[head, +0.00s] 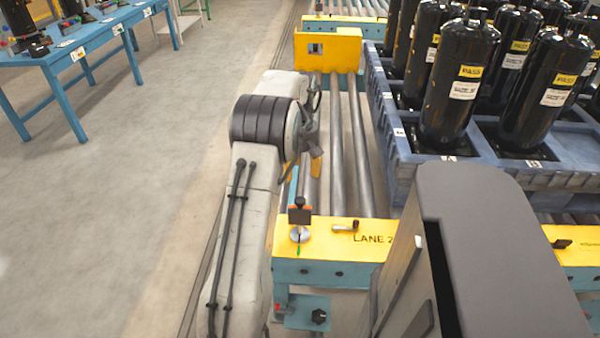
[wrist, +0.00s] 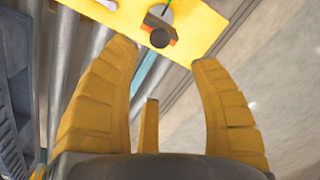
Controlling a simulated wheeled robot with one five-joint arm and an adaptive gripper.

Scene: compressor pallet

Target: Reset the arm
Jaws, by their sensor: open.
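My gripper (wrist: 163,58) is open, with its yellow fingers spread wide and nothing between them in the wrist view. In the head view my arm reaches forward over the left side of the roller lane, and my gripper (head: 314,165) is mostly hidden behind the wrist, with only a yellow finger showing. Past the fingertips in the wrist view is a small control with a black knob and an orange-red plate (wrist: 160,32). This control (head: 299,215) stands on the yellow LANE 2 panel (head: 340,250) in the head view. The gripper appears apart from it.
A blue pallet (head: 400,160) with several black compressors (head: 455,85) stands right of the lane. Metal rollers (head: 358,150) run to a yellow end plate (head: 328,50). A blue workbench (head: 90,38) stands at the far left. The floor (head: 120,190) between is clear.

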